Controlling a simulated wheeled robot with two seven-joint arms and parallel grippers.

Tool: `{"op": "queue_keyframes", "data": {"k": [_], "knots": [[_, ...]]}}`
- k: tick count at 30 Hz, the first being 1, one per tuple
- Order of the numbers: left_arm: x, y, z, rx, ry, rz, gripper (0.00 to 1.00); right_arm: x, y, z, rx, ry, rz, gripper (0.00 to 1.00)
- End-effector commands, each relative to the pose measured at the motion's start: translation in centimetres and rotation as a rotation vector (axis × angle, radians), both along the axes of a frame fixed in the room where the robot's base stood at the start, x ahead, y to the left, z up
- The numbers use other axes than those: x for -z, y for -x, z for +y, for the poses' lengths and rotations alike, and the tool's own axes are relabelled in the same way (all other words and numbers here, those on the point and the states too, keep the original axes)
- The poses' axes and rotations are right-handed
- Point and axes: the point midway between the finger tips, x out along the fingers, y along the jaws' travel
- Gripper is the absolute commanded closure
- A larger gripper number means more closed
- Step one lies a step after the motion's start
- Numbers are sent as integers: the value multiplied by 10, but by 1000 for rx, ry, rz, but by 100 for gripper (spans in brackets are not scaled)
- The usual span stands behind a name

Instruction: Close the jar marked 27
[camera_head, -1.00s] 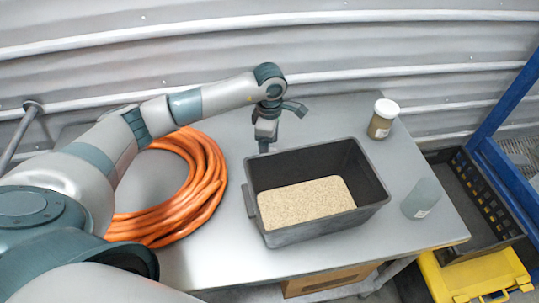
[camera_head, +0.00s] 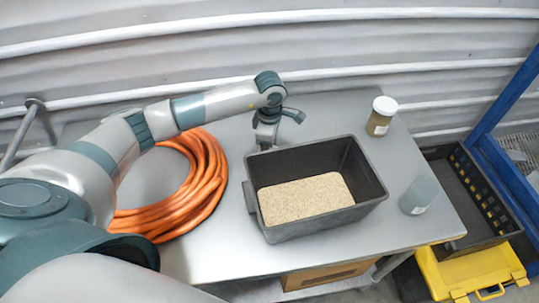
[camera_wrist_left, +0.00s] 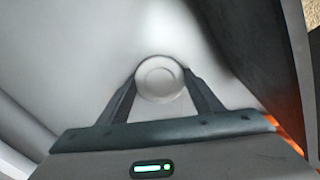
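A grey, see-through jar (camera_head: 419,196) with a pale label and no white lid on top stands right of the hopper. A second jar (camera_head: 380,117) with brownish contents and a white lid stands at the back right. I cannot read either label. My left gripper (camera_head: 265,143) points down at the hopper's back left corner. In the left wrist view a round pale disc, like a lid (camera_wrist_left: 160,78), sits between the fingertips (camera_wrist_left: 161,75), which reach its two sides. I cannot tell whether they press on it. The head view does not show this disc. My right gripper is out of view.
A black hopper bin (camera_head: 325,226) with tan granules stands mid-table. An orange hose coil (camera_head: 205,190) lies to its left. A black crate (camera_head: 490,230) and a yellow case (camera_head: 470,275) are beyond the table's right edge. The table strip between bin and jars is clear.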

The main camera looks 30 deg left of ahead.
Motion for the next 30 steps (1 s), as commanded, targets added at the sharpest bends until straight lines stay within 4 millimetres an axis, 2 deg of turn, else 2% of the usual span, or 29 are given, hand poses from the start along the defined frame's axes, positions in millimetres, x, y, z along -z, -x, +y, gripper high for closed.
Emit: {"op": "queue_keyframes", "data": {"k": [9,14,20,30], "knots": [[-1,0,0,0,0,0,61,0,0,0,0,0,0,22],[-7,-1,0,0,0,-2,61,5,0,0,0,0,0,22],[-30,-2,0,0,1,-5,61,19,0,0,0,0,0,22],[-85,-1,0,1,0,-3,61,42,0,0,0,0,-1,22]]}}
